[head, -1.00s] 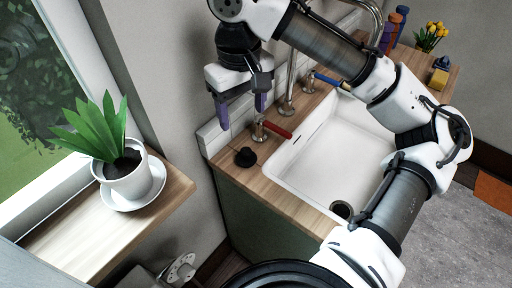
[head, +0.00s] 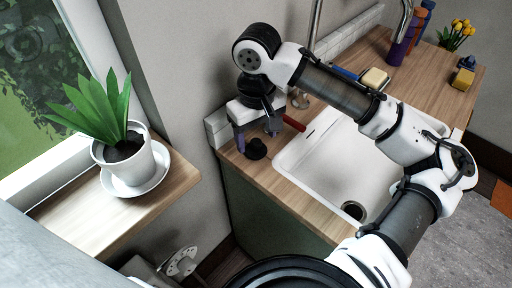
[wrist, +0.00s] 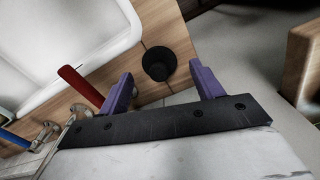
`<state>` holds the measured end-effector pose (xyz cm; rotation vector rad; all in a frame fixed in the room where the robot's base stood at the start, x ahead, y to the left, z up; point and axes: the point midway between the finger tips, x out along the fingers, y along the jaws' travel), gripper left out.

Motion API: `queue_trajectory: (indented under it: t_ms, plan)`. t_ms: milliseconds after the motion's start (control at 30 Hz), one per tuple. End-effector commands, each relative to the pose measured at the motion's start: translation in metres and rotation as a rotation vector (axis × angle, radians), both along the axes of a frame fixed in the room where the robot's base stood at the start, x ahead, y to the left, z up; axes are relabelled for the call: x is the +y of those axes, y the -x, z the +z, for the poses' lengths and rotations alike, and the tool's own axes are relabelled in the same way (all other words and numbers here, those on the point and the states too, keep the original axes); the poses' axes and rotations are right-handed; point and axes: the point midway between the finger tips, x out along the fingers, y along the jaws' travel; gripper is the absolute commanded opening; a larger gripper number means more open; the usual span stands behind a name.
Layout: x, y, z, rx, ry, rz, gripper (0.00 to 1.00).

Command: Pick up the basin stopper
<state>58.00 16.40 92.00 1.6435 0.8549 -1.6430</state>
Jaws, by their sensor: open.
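The basin stopper (head: 256,149) is a small black round plug with a knob. It sits on the wooden counter at the left corner of the white basin. In the wrist view the stopper (wrist: 159,63) lies ahead of and between the two purple fingers, with no finger seen touching it. My gripper (head: 257,143) is open and empty, low over the counter corner at the stopper. In the wrist view my gripper (wrist: 163,88) has its fingers wide apart, one on each side of the stopper.
The white basin (head: 335,165) is to the right. A tiled upstand (head: 216,127) and wall are behind. A potted plant (head: 124,165) stands on a ledge at left.

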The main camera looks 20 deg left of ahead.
Motion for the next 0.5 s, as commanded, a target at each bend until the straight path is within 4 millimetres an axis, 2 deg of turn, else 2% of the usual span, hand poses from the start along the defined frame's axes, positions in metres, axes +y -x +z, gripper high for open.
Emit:
queue_trajectory:
  t_ms: [233,500]
  plan:
    - [0.004,-0.006,-0.035,0.002,0.001,0.000,0.66]
    - [0.004,-0.006,-0.043,0.001,-0.001,0.000,0.66]
